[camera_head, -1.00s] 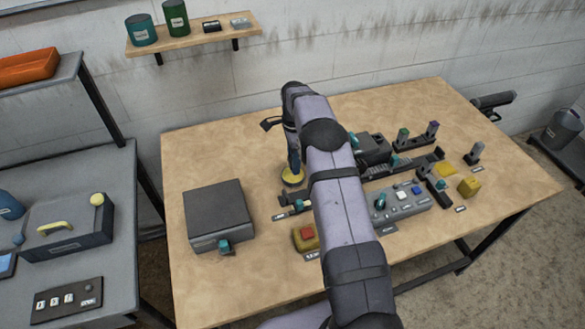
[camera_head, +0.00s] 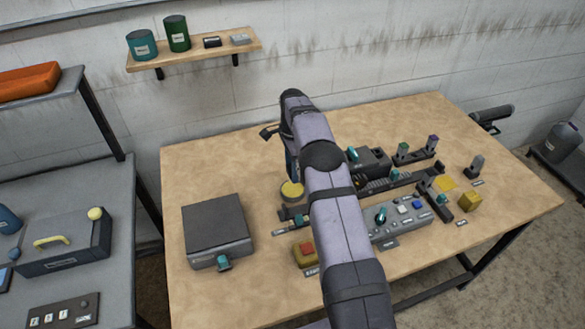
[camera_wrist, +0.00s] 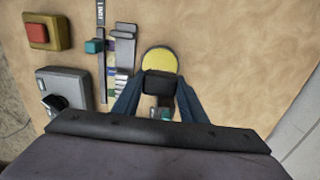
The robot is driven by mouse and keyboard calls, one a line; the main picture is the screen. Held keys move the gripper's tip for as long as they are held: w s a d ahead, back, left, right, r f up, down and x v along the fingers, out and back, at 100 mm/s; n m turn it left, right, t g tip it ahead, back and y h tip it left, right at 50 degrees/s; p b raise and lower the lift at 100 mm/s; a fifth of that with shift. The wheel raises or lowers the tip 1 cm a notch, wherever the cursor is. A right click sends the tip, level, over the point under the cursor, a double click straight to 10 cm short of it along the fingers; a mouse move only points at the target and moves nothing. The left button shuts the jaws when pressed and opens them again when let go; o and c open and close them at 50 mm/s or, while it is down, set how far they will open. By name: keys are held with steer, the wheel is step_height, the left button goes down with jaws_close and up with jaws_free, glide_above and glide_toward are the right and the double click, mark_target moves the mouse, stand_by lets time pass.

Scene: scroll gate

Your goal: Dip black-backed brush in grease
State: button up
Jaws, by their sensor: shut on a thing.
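The grease is a round yellow surface in a low pot (camera_head: 291,190), on the table left of my arm in the head view. It also shows in the wrist view as a yellow disc (camera_wrist: 160,60), partly covered. My gripper (camera_wrist: 158,84) is shut on a black block, which looks like the black-backed brush (camera_wrist: 161,83). The brush overlaps the near edge of the yellow disc in the wrist view. Its bristles are hidden, so I cannot tell whether they touch the grease. In the head view my gripper (camera_head: 291,176) is just above the pot; the brush cannot be made out there.
A yellow box with a red button (camera_head: 305,252) and a grey control panel (camera_head: 400,225) stand near the table front. A dark-lidded box (camera_head: 217,230) is at the left. A long dark rail with several small parts runs right of my arm. The table's back left is clear.

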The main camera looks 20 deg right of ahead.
steer(key=b, duration=0.3)
glide_above(292, 189)
steer(key=shift+d+f, duration=0.1)
steer(key=shift+f, duration=2.45)
steer(key=shift+f+b, duration=0.4)
steer(key=shift+f, duration=0.15)
steer(key=shift+r, duration=0.1)
steer(key=shift+r+p, duration=2.4)
steer(key=shift+r, duration=1.05)
steer(key=shift+s+a+r+n, duration=0.3)
steer(key=shift+s+a+n, duration=0.3)
steer(key=shift+n, duration=0.3)
steer(key=s+a+n, duration=0.4)
steer(key=s+n, duration=0.4)
steer(key=s, duration=0.2)
steer(key=s+a+r+n, duration=0.1)
steer(key=s+a+n, duration=0.3)
steer(key=s+n, duration=0.4)
steer(key=shift+s+a+r, duration=0.15)
steer(key=shift+s+r, duration=0.05)
steer(key=shift+s, duration=0.95)
